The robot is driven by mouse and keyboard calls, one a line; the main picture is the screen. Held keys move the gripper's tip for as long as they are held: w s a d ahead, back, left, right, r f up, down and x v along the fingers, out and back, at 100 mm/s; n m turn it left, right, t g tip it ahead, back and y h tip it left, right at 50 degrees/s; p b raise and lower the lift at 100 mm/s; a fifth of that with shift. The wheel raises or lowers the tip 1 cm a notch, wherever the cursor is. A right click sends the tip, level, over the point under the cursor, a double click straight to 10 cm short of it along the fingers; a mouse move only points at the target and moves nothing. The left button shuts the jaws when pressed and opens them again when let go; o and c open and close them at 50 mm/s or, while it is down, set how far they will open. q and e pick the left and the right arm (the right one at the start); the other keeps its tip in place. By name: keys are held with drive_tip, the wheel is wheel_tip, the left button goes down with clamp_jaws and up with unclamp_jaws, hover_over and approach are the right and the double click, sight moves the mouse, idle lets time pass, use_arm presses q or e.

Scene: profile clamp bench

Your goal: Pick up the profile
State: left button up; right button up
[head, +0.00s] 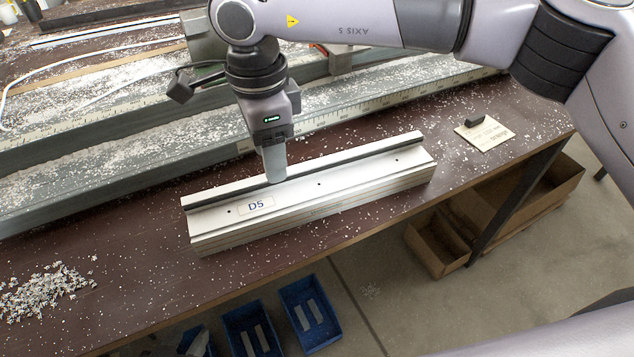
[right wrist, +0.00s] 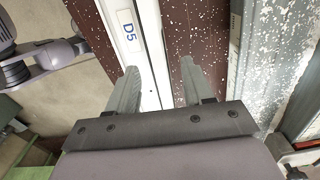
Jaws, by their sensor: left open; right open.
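The profile is a long pale metal bar (head: 345,184) with a dark strip along its raised rear rib and a D5 label near its left end. It lies on the brown bench, and its label end also shows in the right wrist view (right wrist: 130,42). My right gripper (head: 274,168) points down at the profile, right of the label. In the right wrist view its fingers (right wrist: 157,85) are apart, one over the label side of the rib, the other over the bench side behind it. Contact is unclear. My left gripper is not recognisable in either view.
A grey machine bed with a ruled scale (head: 330,112) runs behind the profile. A small card with a black block (head: 482,133) lies to the right. Pale chips (head: 45,292) are heaped at the left. Blue bins (head: 310,306) and a cardboard box (head: 437,248) are below the bench edge.

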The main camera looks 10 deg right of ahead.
drive_tip(key=shift+f, duration=1.45)
clamp_jaws()
drive_tip(key=shift+r, duration=0.15)
